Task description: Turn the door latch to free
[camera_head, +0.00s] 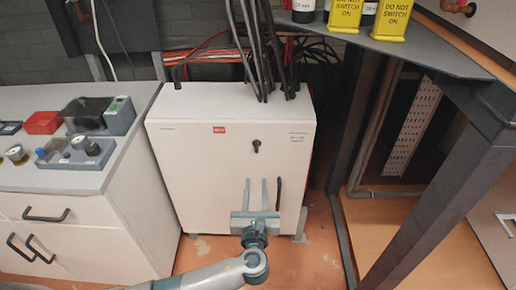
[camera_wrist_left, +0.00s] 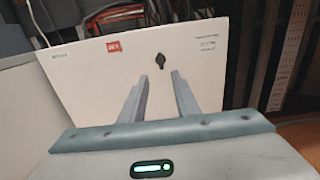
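The white cabinet (camera_head: 200,165) stands in the middle of the head view, its door facing me. A small black door latch (camera_head: 256,146) sits in the upper right part of the door. It also shows in the left wrist view (camera_wrist_left: 161,61), beyond the fingertips and roughly in line with the gap between them. My left gripper (camera_head: 264,181) is open and empty, in front of the door and below the latch in the head view. Its two fingers (camera_wrist_left: 155,80) are apart and do not touch the latch. My right gripper is not in view.
A dark vertical handle (camera_head: 279,194) is on the door beside my left gripper. A counter (camera_head: 75,177) with devices stands left. A dark metal table frame (camera_head: 440,210) with yellow signs (camera_head: 391,20) stands right. Black cables (camera_head: 262,50) enter the cabinet's top.

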